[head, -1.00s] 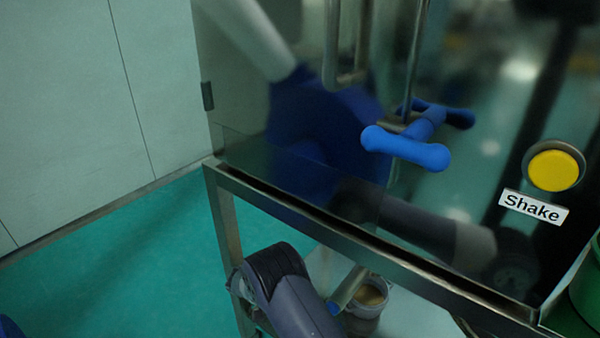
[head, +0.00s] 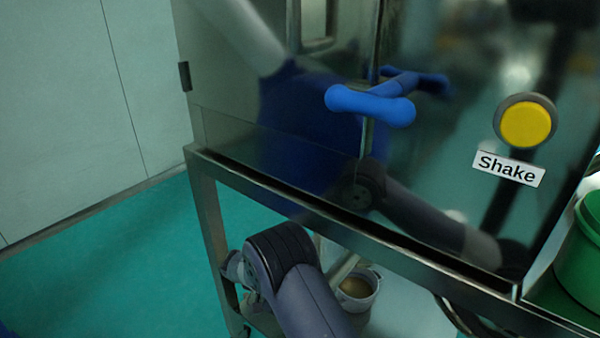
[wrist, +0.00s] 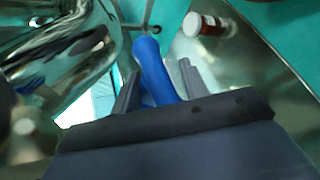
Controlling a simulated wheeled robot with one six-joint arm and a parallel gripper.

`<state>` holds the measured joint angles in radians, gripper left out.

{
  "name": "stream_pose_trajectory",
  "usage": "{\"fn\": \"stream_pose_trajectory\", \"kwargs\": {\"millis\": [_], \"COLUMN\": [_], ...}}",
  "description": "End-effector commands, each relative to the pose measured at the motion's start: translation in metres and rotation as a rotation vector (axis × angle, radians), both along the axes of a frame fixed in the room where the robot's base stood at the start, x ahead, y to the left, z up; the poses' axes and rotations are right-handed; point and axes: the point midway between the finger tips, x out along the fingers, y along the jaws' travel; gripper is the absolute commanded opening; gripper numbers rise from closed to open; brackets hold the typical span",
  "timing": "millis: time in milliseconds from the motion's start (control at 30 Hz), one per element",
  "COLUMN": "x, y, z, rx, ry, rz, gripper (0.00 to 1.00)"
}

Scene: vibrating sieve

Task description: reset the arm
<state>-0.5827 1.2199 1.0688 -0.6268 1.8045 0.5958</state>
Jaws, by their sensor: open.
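My gripper (wrist: 160,70) shows in the wrist view with its two grey fingers apart. A blue rounded bar (wrist: 152,68) lies between the fingers in that picture. I cannot tell whether the fingers touch it or whether it is the door handle. In the head view my arm's dark grey link (head: 300,285) is low in the picture, in front of the cabinet's frame. The gripper itself cannot be made out there.
A glossy cabinet has a blue door handle (head: 370,106), a yellow button (head: 525,124) and a "Shake" label (head: 508,169). A cup with brown contents (head: 358,290) stands below. A green bucket (head: 582,255) is at right. A bottle (wrist: 208,25) shows in the wrist view.

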Motion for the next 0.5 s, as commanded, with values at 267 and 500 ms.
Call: {"fn": "stream_pose_trajectory", "kwargs": {"millis": [267, 500], "x": [0.0001, 0.0005], "y": [0.0, 0.0], "z": [0.0008, 0.0011], "rx": [0.135, 0.213], "ry": [-0.105, -0.168], "rz": [-0.001, -0.001], "gripper": [0.42, 0.42]}}
